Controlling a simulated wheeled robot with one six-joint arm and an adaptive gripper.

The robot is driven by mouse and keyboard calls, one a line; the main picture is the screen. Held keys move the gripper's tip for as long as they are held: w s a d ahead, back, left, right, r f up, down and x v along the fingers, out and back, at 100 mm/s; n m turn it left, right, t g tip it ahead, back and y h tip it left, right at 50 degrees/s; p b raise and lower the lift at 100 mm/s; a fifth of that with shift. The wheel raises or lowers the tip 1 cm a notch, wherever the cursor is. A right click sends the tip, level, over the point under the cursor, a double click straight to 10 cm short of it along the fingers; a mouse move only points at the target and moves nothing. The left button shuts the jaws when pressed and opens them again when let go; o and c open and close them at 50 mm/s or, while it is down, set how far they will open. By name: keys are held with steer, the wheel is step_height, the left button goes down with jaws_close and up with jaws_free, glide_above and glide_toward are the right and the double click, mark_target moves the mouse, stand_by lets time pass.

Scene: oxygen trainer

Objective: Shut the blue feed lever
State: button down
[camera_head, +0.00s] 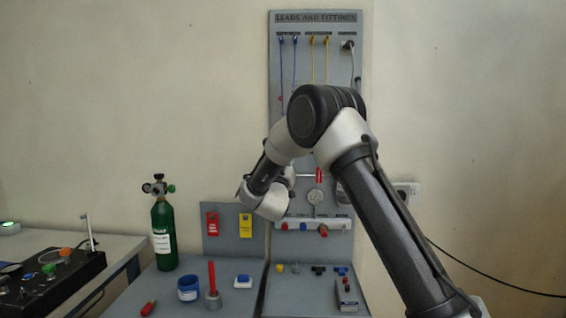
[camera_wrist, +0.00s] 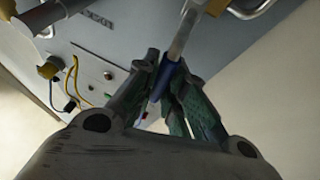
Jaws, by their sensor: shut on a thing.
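In the wrist view the blue feed lever (camera_wrist: 166,80) is a metal rod with a blue sleeve at its end. My gripper (camera_wrist: 168,72) has its two dark fingers on either side of the blue sleeve and is shut on it. The rod runs from the sleeve up toward the top of the view. In the head view my arm's wrist is in front of the grey panel, and the blue lever and my fingertips are hidden there. A lever with a red sleeve (camera_head: 319,174) shows just right of my wrist.
The panel (camera_head: 290,20) carries hanging blue and yellow leads. A gauge (camera_head: 315,196) and a manifold with coloured knobs (camera_head: 313,225) lie below my wrist. A green cylinder (camera_head: 163,236), a blue cup (camera_head: 188,290) and small fittings stand on the bench. In the wrist view, pipes (camera_wrist: 62,16) run close by.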

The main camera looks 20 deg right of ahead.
steer(key=shift+s+d+m+h, duration=0.1)
steer(key=shift+d+m+h, duration=0.25)
steer(key=shift+m, duration=0.65)
steer(key=shift+d+f+g, duration=0.1)
steer(key=shift+g, duration=0.2)
steer(key=c, duration=1.5)
jaws_free()
steer(key=shift+o, duration=0.2)
steer(key=v, duration=1.2)
